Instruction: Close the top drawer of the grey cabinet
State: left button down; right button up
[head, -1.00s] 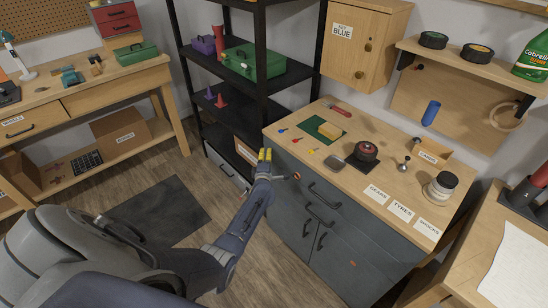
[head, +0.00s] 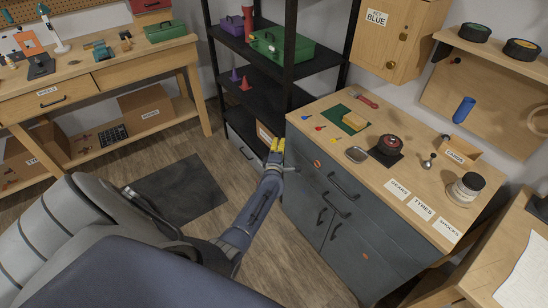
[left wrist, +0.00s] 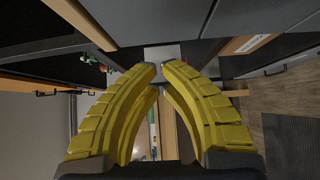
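The grey cabinet (head: 340,262) with a wooden top stands right of centre in the head view. Its top drawer (head: 318,176) has a dark bar handle (head: 344,187). From this angle I cannot tell how far the drawer stands out. My left gripper (head: 278,145) is beside the cabinet's left front corner, near worktop height, with its yellow fingers pointing away from me. In the left wrist view its fingertips (left wrist: 160,67) nearly meet, with nothing visible held between them. A grey panel shows beyond the fingers. My right gripper is not in view.
The black shelf rack (head: 286,75) stands close behind my left gripper. A lower bar handle (head: 335,207) is on the cabinet front. The worktop holds a red-and-black round item (head: 389,146), a jar (head: 466,188) and small tools. Floor (head: 262,250) left of the cabinet is open.

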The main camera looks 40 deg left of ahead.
pick_arm(q)
jog(key=v, duration=0.9)
jog(key=shift+d, duration=0.25)
